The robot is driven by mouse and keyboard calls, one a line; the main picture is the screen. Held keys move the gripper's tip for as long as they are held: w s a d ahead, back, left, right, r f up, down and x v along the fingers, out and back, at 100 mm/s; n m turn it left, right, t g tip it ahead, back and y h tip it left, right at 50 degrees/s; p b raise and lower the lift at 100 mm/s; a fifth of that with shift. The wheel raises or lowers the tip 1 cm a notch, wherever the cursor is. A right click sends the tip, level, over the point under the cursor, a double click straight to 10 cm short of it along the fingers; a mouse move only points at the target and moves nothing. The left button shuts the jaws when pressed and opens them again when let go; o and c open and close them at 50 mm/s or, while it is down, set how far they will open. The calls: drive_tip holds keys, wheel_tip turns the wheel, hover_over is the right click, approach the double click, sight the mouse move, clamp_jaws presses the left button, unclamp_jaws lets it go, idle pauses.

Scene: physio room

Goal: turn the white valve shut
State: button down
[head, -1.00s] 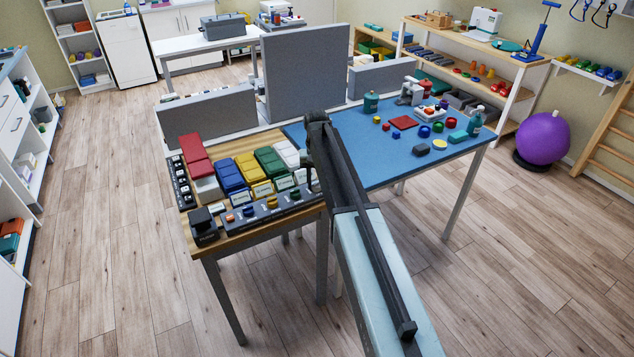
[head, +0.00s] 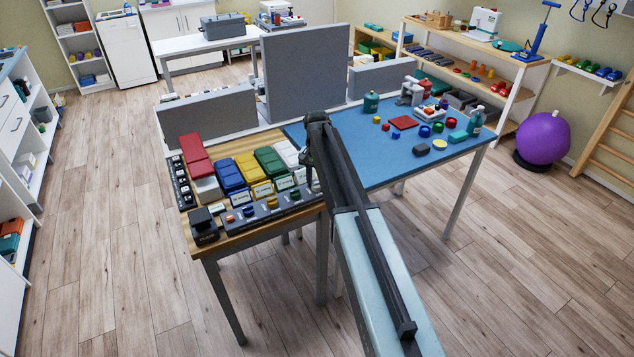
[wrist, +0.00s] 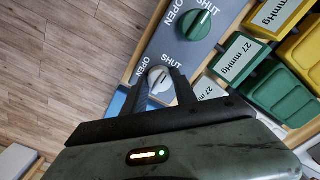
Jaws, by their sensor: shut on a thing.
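The white valve (wrist: 159,79) is a round knob on a grey panel, with the words OPEN and SHUT printed beside it. In the wrist view my gripper (wrist: 161,86) has one dark finger on each side of the knob and is shut on it. The pointing of the knob's mark is hard to read. In the head view my gripper (head: 311,184) reaches down at the right end of the valve panel, and my arm hides the white valve there.
A green valve (wrist: 196,25) sits next to the white one. Blue, yellow and green boxes with mmHg labels (head: 262,189) stand behind the panel (head: 258,214). A blue table (head: 365,171) with small items adjoins on the right. Grey screens (head: 305,75) stand behind.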

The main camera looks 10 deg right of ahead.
drive_tip(key=c, duration=1)
unclamp_jaws()
drive_tip(key=shift+r, duration=0.1)
wheel_tip(320, 180, up, 8)
drive_tip(key=p, duration=0.8)
drive_tip(key=shift+f, duration=0.2)
